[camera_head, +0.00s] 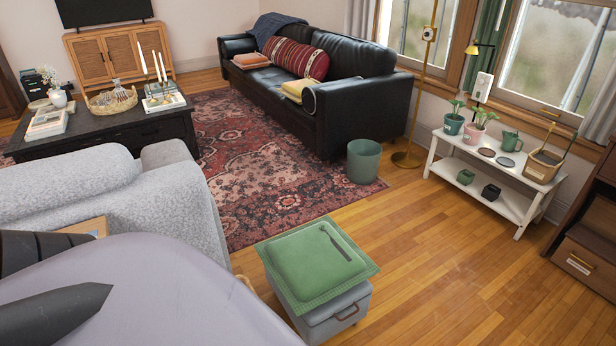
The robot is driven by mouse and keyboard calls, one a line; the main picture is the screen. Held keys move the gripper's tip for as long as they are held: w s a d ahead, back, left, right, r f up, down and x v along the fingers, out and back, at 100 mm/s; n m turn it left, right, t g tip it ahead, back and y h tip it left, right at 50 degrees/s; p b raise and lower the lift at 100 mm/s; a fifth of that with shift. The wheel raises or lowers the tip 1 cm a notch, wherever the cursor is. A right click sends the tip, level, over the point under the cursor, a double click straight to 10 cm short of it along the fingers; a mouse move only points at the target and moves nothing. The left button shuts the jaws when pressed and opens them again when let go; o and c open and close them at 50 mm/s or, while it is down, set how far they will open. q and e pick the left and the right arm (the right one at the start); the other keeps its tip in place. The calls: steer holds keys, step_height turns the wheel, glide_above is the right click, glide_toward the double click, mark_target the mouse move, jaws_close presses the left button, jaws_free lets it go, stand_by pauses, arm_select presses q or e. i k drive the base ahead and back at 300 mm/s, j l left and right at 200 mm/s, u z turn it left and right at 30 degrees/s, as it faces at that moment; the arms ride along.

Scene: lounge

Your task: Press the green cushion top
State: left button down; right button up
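The green cushion top (312,262) is a square pad with a stitched, patterned border. It lies on a grey box-shaped stool (338,318) with a brown handle on its front, at the bottom centre of the head view. A thin dark grey tool-like item (336,243) lies on the right part of the cushion. Nothing of mine touches the cushion. Neither gripper can be made out. A large pale lavender shape and dark pieces fill the lower left corner, and I cannot tell what they are.
A light grey armchair (110,190) stands left of the stool. A green bin (363,161) stands behind it by the black sofa (335,90). A white plant bench (488,180) is at the right. The wood floor (460,270) right of the stool is clear.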

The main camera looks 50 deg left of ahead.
mark_target(311, 261)
steer(key=i+j+u, duration=0.1)
steer(key=i+u, duration=0.35)
steer(key=i+l+u, duration=0.1)
steer(key=i+u, duration=0.35)
steer(key=i+l+u, duration=0.25)
steer(key=i+u, duration=0.2)
